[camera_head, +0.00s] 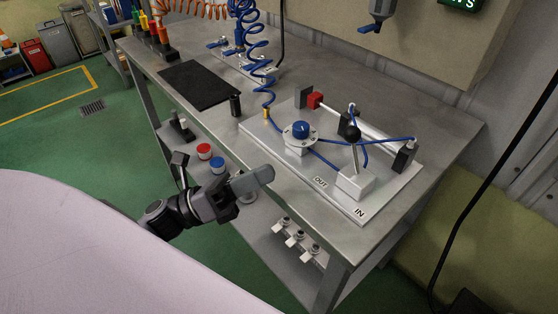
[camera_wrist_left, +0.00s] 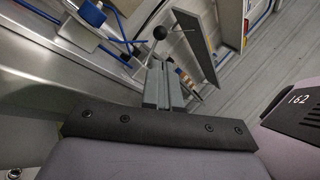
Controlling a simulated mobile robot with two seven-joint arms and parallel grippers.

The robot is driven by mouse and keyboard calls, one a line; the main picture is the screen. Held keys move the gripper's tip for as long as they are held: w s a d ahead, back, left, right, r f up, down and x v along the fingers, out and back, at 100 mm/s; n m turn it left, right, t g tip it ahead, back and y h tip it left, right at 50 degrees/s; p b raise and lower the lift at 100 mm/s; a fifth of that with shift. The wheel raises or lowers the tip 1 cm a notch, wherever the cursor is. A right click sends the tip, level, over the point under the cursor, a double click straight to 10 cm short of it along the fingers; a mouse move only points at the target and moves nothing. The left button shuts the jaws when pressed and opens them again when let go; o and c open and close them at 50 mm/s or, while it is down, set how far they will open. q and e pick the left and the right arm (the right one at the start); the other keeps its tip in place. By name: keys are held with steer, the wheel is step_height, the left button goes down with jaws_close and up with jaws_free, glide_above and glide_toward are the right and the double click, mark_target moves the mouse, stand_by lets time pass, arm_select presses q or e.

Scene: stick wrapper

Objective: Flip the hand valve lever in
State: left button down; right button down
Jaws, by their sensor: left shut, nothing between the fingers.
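The hand valve is a white block (camera_head: 355,184) on a pale mounting plate, near the IN label (camera_head: 360,212). Its thin lever, tipped with a black ball knob (camera_head: 349,132), points up from the block; which way it leans is hard to tell. The knob also shows in the left wrist view (camera_wrist_left: 160,32), beyond the fingertips. My left gripper (camera_head: 264,176) is shut and empty, in front of the table edge, to the left of the valve and apart from it. Its closed fingers show in the wrist view (camera_wrist_left: 160,75). My right gripper is not in view.
A coiled blue hose (camera_head: 262,65) hangs at the back left. A black mat (camera_head: 199,85) lies on the table. A lower shelf holds small parts.

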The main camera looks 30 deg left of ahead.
arm_select(q)
steer(key=p, duration=0.3)
glide_toward(356, 149)
steer(key=w+r, duration=0.1)
steer(key=w+d+r, duration=0.1)
steer(key=w+r, duration=0.1)
steer(key=r, duration=0.1)
steer(key=shift+w+d, duration=0.15)
steer(key=shift+d, duration=0.15)
steer(key=shift+w+d, duration=0.35)
steer(key=shift+d, duration=0.05)
